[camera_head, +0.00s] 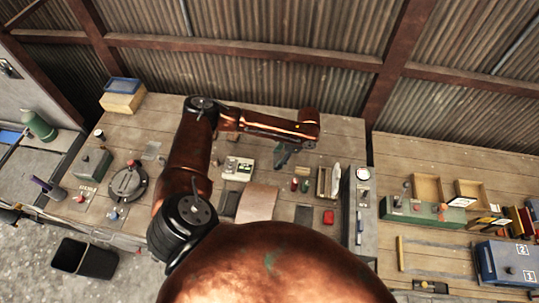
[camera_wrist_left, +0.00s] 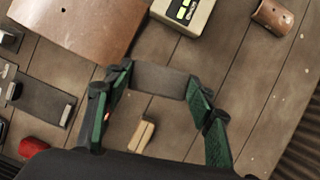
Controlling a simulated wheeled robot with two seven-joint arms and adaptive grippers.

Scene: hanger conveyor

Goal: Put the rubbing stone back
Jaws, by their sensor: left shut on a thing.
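The rubbing stone (camera_wrist_left: 160,79) appears as a flat grey rectangular block in the left wrist view. My left gripper (camera_wrist_left: 157,84) is shut on it, with a green-padded finger at each end. The stone seems to be held above the planked bench, though its exact height is unclear. In the head view my left gripper (camera_head: 282,157) shows small and dark over the back of the bench, partly under my arm. The stone cannot be made out clearly there. My right gripper is not in view.
A brown sheet (camera_head: 257,201) lies mid-bench, with a dark slab (camera_head: 304,214) to its right. A cream device (camera_head: 238,168), small red and green containers, an open wooden box (camera_head: 323,183) and a red object (camera_head: 328,217) stand nearby. A small wooden block (camera_wrist_left: 142,135) lies below the gripper.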

